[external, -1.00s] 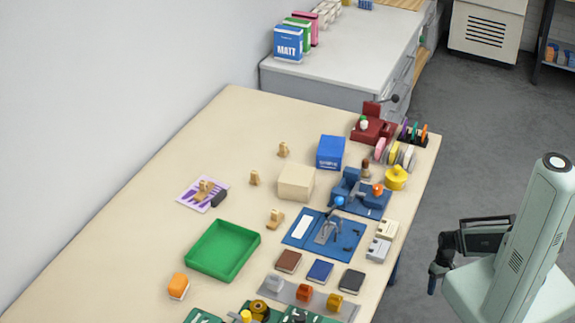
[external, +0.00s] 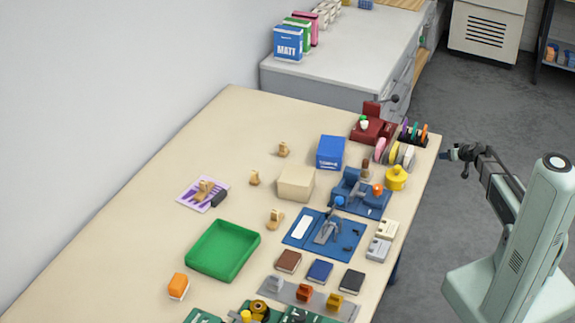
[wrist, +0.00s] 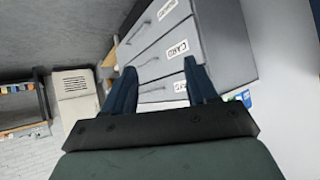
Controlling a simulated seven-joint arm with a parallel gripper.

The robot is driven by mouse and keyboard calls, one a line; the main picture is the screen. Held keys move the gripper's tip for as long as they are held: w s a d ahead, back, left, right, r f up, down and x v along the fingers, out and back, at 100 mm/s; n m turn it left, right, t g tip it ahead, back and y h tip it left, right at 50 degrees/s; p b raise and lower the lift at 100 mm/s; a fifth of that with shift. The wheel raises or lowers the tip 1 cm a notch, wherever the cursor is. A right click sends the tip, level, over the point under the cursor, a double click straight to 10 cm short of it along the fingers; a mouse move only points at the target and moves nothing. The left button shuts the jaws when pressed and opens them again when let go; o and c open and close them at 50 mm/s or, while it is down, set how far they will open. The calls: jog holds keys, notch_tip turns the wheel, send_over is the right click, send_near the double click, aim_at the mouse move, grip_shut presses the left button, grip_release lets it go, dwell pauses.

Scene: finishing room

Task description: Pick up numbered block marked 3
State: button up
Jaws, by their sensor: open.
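I cannot make out a number 3 on any block in these views. Several small tan wooden pieces stand on the table: one at the back (external: 283,150), one left of the cream box (external: 254,178), one near the green tray (external: 274,219) and one on a purple-striped card (external: 204,189). Their markings are too small to read. My gripper (external: 456,153) is open and empty, beyond the table's right edge and apart from these pieces. In the wrist view its two dark blue fingers (wrist: 160,88) are spread, with nothing between them but a background of drawers.
The table (external: 150,225) holds a green tray (external: 222,250), a cream box (external: 296,183), a blue box (external: 330,152) and blue and red fixtures along the right. Its left side is mostly clear. A grey drawer cabinet (wrist: 180,50) fills the upper wrist view.

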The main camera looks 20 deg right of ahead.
jog(key=w+a+r+n+y, duration=0.1)
jog(key=w+a+r, duration=0.45)
jog(key=r, duration=0.35)
jog(key=w+a+r+n+y, duration=0.1)
jog(key=w+a+r+y, duration=0.1)
jog(key=w+a+r, duration=0.6)
jog(key=w+a+r+n+y, duration=0.1)
jog(key=w+a+r, duration=0.3)
jog(key=r, duration=0.7)
notch_tip(320, 180, up, 3)
jog(key=n+g+h, duration=0.1)
jog(key=n+g, duration=0.6)
send_over(255, 172)
jog(key=s+d, duration=0.3)
jog(key=s, duration=0.1)
jog(key=x, duration=0.7)
jog(key=shift+w+d+f, duration=0.1)
jog(key=shift+w+f, duration=0.15)
jog(key=shift+x, duration=2.6)
jog(key=shift+w+r, duration=0.1)
jog(key=shift+w, duration=0.05)
grip_shut()
